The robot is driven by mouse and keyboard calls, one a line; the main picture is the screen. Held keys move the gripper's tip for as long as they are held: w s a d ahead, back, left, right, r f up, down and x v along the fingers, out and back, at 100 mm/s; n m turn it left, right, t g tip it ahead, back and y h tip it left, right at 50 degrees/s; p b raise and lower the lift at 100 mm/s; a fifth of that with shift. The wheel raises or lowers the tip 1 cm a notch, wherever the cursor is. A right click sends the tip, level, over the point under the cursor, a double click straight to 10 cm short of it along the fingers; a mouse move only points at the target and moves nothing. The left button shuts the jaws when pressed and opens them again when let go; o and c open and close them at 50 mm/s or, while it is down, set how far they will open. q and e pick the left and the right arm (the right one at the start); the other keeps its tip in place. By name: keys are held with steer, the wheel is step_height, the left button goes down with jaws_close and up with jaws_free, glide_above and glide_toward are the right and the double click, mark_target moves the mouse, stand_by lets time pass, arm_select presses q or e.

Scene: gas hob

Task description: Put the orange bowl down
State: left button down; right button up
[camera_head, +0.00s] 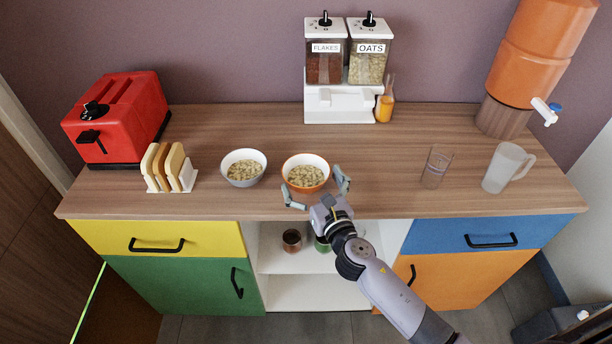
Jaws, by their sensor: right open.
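The orange bowl (306,161) stands upright on the wooden counter near its front edge, with pale oat-like pieces inside. My right gripper (317,186) is open just in front of it. One finger is at the bowl's front left and the other at its right; whether they touch the rim is hard to tell. My left gripper is not in view.
A toast rack (172,187) and red toaster (118,115) are further left. A dispenser (340,104) stands behind. A glass (435,168) and jug (505,168) stand right, beyond free counter.

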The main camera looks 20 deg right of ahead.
steer(key=shift+w, duration=0.65)
steer(key=shift+s, duration=0.1)
steer(key=shift+c, duration=0.6)
steer(key=c, duration=1)
